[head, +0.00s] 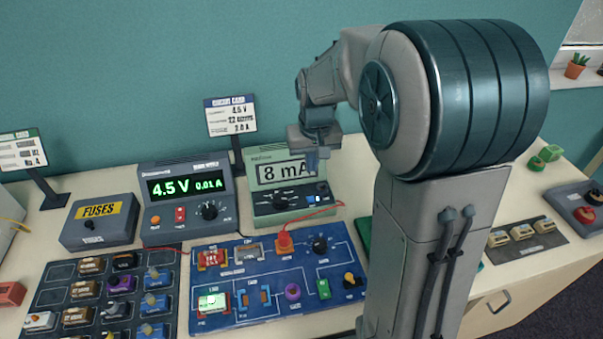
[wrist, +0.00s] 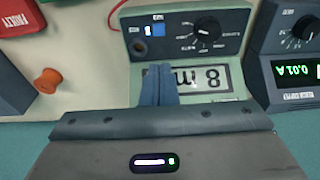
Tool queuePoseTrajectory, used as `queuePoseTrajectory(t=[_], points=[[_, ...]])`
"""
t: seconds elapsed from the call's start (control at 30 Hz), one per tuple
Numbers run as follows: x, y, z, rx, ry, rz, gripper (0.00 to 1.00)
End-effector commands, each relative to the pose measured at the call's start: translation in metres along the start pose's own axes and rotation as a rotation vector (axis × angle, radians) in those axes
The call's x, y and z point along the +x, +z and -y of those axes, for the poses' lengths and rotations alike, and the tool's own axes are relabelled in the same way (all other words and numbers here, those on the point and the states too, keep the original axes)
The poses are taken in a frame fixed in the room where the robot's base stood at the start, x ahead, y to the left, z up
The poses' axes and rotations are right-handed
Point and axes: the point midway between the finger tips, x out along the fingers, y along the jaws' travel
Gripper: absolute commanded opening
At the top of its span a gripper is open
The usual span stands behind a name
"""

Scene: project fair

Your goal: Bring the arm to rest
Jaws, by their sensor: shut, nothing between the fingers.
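My gripper (head: 312,160) hangs at the end of my bent arm, in front of the green meter (head: 276,205) at the back of the table. Its fingers point down and partly cover the meter's display, which reads 8 mA. In the wrist view my gripper (wrist: 158,86) shows two blue fingers shut together with nothing between them. The meter also shows there, upside down, with its display (wrist: 200,80) behind the fingers.
A power supply (head: 187,205) reading 4.5 V, 0.01 A and a fuse box (head: 98,228) stand left of the meter. A blue circuit board (head: 255,315) lies in front, beside a dark parts tray (head: 60,275). A sign (head: 231,115) stands behind. My arm hides the table's middle right.

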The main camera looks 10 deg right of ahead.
Motion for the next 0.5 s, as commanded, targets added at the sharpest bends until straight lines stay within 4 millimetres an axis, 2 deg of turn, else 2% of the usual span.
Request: queuePoseTrajectory(t=[0.17, 0.27, 0.37, 0.5], points=[[0.000, 0.000, 0.000, 0.000, 0.000, 0.000, 0.00], [-0.006, 0.007, 0.000, 0.001, -0.002, -0.005, 0.00], [-0.018, 0.023, 0.000, 0.001, -0.006, -0.019, 0.00], [-0.038, 0.055, 0.000, 0.001, -0.012, -0.041, 0.00]])
